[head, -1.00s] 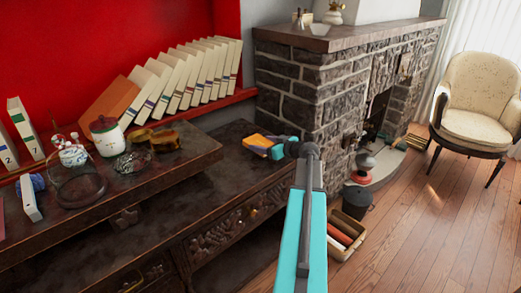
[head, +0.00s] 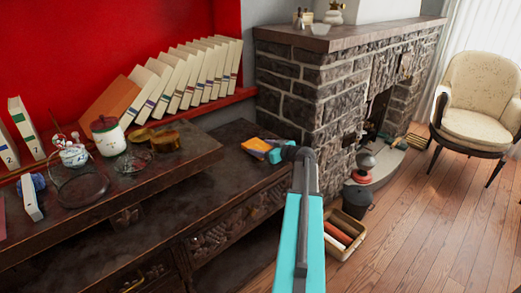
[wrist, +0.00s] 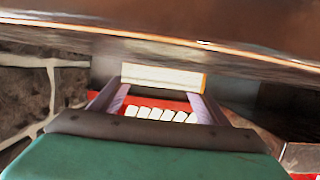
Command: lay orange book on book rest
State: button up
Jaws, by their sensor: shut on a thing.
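My gripper (head: 268,150) is over the right end of the dark cabinet, beside the stone fireplace. It is shut on a small orange book (head: 256,144), whose orange and yellow cover shows left of the gripper. In the wrist view the held book (wrist: 163,77) shows as a pale edge across the gap between the two purple fingers. A larger orange book (head: 111,103) leans at the left end of the row of white books on the red-walled ledge. I cannot make out a separate book rest.
The dark cabinet (head: 240,185) has bare top around the gripper. White books (head: 190,75) lean along the ledge. A red-lidded jar (head: 108,137) and glass items stand on the raised shelf at left. The stone fireplace (head: 300,85) rises close behind the gripper.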

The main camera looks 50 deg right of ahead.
jog(key=shift+f, duration=0.3)
jog(key=o, duration=1.1)
jog(key=shift+r, duration=0.2)
jog(key=b+v, duration=0.1)
jog(key=v, duration=1.1)
